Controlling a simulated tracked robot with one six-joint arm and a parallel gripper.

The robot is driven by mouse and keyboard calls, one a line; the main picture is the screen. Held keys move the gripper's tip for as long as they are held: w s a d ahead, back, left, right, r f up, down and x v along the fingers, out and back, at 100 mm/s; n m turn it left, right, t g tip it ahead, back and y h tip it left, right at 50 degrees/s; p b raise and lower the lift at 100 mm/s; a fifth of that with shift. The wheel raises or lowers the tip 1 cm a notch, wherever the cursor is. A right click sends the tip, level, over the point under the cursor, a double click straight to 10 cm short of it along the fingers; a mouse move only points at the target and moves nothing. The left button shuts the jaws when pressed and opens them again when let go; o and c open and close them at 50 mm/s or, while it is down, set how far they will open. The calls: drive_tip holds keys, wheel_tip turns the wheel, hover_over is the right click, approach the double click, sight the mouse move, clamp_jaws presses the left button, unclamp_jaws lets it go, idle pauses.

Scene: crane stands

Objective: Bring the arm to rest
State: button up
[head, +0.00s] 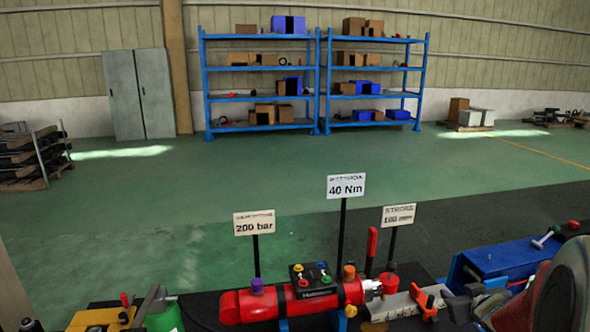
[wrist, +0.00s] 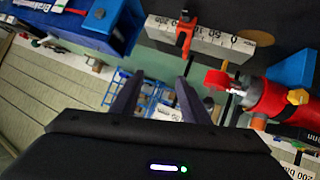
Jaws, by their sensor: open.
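My gripper (wrist: 157,92) shows in the wrist view with its two dark fingers spread apart and nothing between them. A grey rounded shape at the lower right of the head view looks like part of my arm; my fingertips cannot be made out there. The red cylinder (head: 290,302) lies on the dark bench in the head view, below the sign reading 200 bar (head: 254,222). In the wrist view the red cylinder (wrist: 280,105) is at the right, apart from the fingers.
A blue unit (head: 510,260) stands on the bench's right, near the arm. Thin signs, 40 Nm (head: 346,186) and 100 mm (head: 398,215), rise above the bench, with an upright red handle (head: 372,243) between them. Open green floor lies behind, before blue shelves (head: 265,97).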

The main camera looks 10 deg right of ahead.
drive_tip(key=s+a+r+m+g, duration=0.1)
drive_tip(key=s+a+r, duration=0.1)
drive_tip(key=a+r, duration=0.35)
drive_tip(key=s+a+r+g, duration=0.1)
drive_tip(key=s+a+r, duration=0.15)
drive_tip(key=a, duration=0.65)
drive_tip(key=s+a+n+g+y, duration=0.1)
drive_tip(key=s+a+y, duration=0.1)
drive_tip(key=s+a, duration=0.5)
drive_tip(key=s+a+n+g+y, duration=0.1)
drive_tip(key=s+a, duration=0.6)
drive_tip(key=a, duration=0.7)
drive_tip(key=shift+s+f+g+y, duration=0.25)
drive_tip(key=shift+f+g+y, duration=0.05)
drive_tip(key=shift+g+y, duration=0.4)
drive_tip(key=shift+c, duration=0.2)
